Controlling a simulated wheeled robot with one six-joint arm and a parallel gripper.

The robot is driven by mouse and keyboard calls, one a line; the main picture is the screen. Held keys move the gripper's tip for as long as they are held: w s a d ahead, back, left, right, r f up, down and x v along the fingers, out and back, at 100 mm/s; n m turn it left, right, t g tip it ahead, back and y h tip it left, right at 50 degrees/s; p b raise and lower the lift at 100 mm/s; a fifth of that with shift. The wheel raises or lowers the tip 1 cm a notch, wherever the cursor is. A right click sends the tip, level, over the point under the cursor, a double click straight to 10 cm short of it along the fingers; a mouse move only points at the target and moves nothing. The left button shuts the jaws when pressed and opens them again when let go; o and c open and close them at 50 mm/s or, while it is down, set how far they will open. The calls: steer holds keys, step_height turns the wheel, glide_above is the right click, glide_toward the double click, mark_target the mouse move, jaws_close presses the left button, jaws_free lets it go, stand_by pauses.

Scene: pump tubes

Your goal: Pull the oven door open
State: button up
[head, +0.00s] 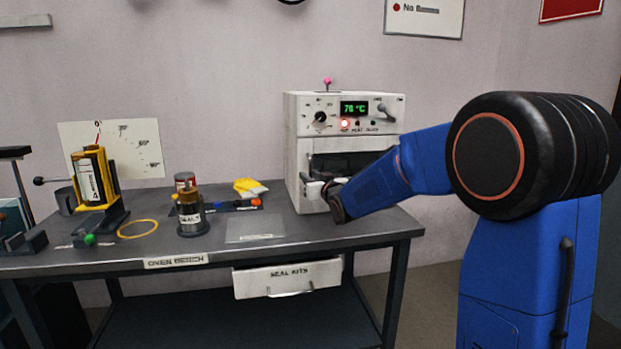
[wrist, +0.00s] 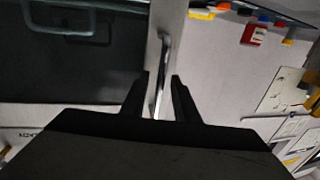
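The oven (head: 305,130) is a white box at the back right of the bench, with a green display reading about 76 °C. Its dark front window (head: 340,165) is partly hidden by my arm; I cannot tell whether the door is fully shut. My gripper (head: 335,200) is at the lower left of the oven front. In the wrist view, a thin metal handle (wrist: 163,70) runs along a pale strip, between the two dark fingers of my gripper (wrist: 161,100). Gaps show between the fingers and the handle, so my gripper looks open around it.
A seal kits drawer (head: 288,278) sticks out below. A yellow fixture (head: 92,180) stands farther left.

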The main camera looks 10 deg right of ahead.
jaws_close()
